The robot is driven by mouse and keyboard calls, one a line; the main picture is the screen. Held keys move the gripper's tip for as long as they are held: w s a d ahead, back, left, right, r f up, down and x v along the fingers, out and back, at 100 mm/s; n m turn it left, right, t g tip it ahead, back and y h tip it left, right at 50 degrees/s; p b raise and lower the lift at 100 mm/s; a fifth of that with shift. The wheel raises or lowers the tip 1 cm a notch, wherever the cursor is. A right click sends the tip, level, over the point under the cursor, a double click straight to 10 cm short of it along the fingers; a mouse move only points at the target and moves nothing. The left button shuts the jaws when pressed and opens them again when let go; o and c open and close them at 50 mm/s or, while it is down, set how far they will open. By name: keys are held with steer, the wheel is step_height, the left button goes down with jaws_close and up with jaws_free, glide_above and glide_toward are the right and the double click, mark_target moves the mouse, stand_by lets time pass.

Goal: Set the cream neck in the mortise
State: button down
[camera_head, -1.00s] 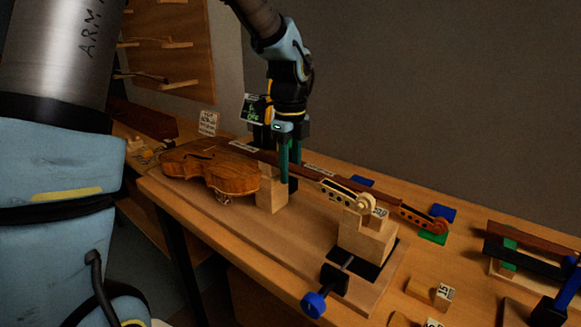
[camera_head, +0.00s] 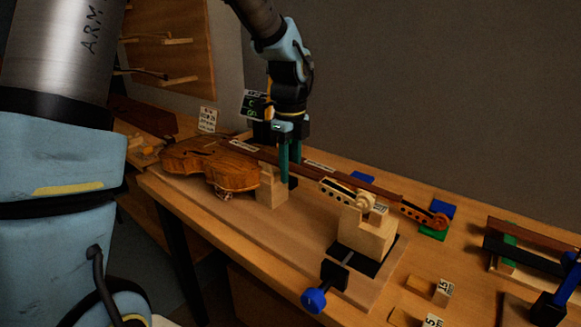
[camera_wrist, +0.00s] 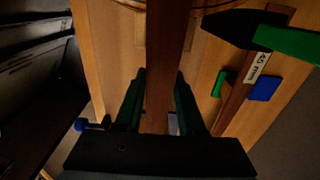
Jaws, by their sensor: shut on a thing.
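The cream neck (camera_head: 337,189) has a dark fingerboard and a pale scroll at its right end, over a wooden block. My gripper (camera_head: 289,170) is shut on the cream neck near its left end. In the wrist view the dark fingerboard (camera_wrist: 161,75) runs between my gripper's two teal fingers (camera_wrist: 159,95). The violin body (camera_head: 205,163) lies to the left, with its near end close to the neck. The mortise cannot be made out, and I cannot tell whether the neck touches the body.
A pale block (camera_head: 271,190) stands at the body's end. The scroll block (camera_head: 364,236) sits by a clamp with a blue knob (camera_head: 315,299). A brown neck (camera_head: 424,215) lies behind, near blue and green pads. The board's front middle is clear.

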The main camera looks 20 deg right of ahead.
stand_by(0.3)
steer(key=shift+c, duration=2.1)
jaws_free()
step_height(320, 180, up, 11)
steer(key=shift+f+b, duration=0.1)
steer(key=shift+b, duration=0.6)
steer(key=shift+a, duration=0.1)
